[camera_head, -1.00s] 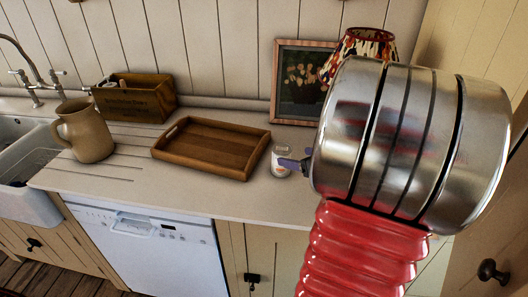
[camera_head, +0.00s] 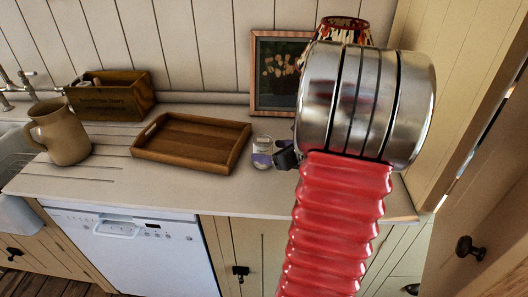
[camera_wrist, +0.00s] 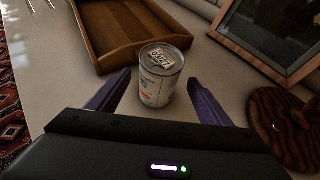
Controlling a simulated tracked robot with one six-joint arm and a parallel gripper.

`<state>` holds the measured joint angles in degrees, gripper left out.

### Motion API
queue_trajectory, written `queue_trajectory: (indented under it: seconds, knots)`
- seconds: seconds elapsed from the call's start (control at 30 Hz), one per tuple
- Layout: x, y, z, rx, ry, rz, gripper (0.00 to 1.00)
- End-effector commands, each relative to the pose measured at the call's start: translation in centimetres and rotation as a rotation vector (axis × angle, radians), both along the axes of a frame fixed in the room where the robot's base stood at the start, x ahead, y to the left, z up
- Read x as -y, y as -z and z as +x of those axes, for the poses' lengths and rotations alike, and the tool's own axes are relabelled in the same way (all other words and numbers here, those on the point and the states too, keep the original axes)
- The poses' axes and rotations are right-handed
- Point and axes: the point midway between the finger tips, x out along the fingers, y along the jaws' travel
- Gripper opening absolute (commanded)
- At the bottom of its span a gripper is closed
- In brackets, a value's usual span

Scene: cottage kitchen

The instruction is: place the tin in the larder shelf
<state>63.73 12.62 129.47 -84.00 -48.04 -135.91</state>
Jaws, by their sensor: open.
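The tin (camera_head: 262,146) is a small pale can with a metal lid, standing upright on the worktop just right of the wooden tray. It also shows in the wrist view (camera_wrist: 159,76), with its lid and label facing me. My gripper (camera_head: 277,155) is beside the tin in the head view, mostly hidden behind my arm. In the wrist view my gripper (camera_wrist: 160,93) is open, its two purple fingers either side of the tin's lower part. I cannot tell whether either finger touches it. The larder shelf is not recognisable in these frames.
A wooden tray (camera_head: 239,151) lies close left of the tin. A framed picture (camera_head: 260,73) leans on the wall behind, near a patterned lamp (camera_head: 345,27). A round wooden base (camera_wrist: 284,128) stands right of the fingers. A jug (camera_head: 63,136) and wooden box (camera_head: 121,101) are further left.

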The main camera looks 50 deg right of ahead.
Motion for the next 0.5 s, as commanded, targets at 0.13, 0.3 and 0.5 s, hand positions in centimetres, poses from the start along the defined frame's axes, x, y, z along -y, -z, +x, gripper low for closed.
queue_trajectory:
  seconds: [0.13, 0.3, 0.5]
  knots:
    - [0.1, 0.9, 1.7, 0.0, -0.001, 0.002, 0.73]
    - [0.2, 1.3, 2.4, 0.0, 0.0, 0.001, 0.73]
    - [0.3, 1.3, 2.3, 0.0, 0.001, 0.0, 0.73]
